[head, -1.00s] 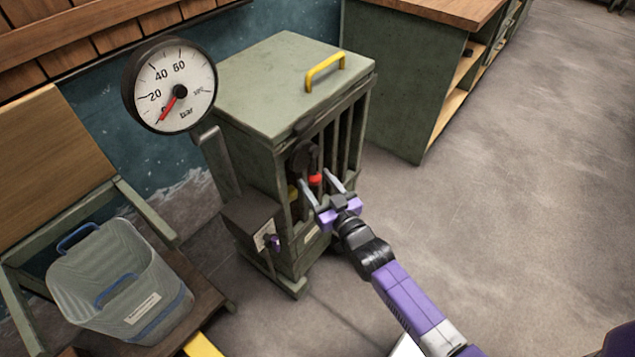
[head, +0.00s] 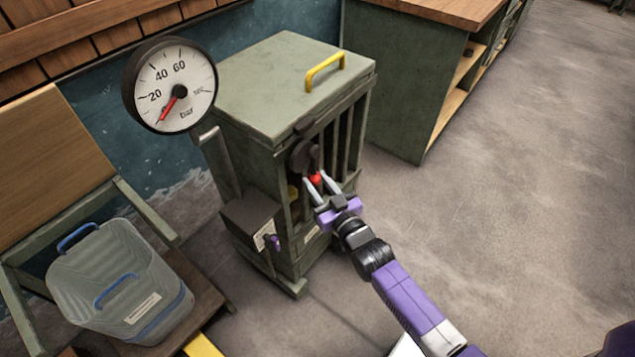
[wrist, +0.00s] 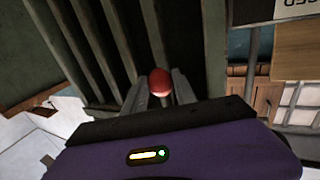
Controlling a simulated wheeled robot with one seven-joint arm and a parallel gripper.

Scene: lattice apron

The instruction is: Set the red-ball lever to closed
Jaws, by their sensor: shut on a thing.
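The red ball (head: 316,179) of the lever sits at the front of the green slatted cabinet (head: 290,75). My gripper (head: 315,182) is shut on the red ball, with one finger on each side of it. In the wrist view the red ball (wrist: 160,82) shows between the two finger tips (wrist: 158,88). A dark round part (head: 304,155) is just above the ball on the cabinet front. The lever's arm is mostly hidden behind the ball and fingers.
A pressure gauge (head: 172,86) stands on a post left of the cabinet, its red needle low. A clear bin (head: 120,280) with blue handles is at the lower left. A green workbench (head: 400,90) stands behind right. The floor (head: 520,200) at right is clear.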

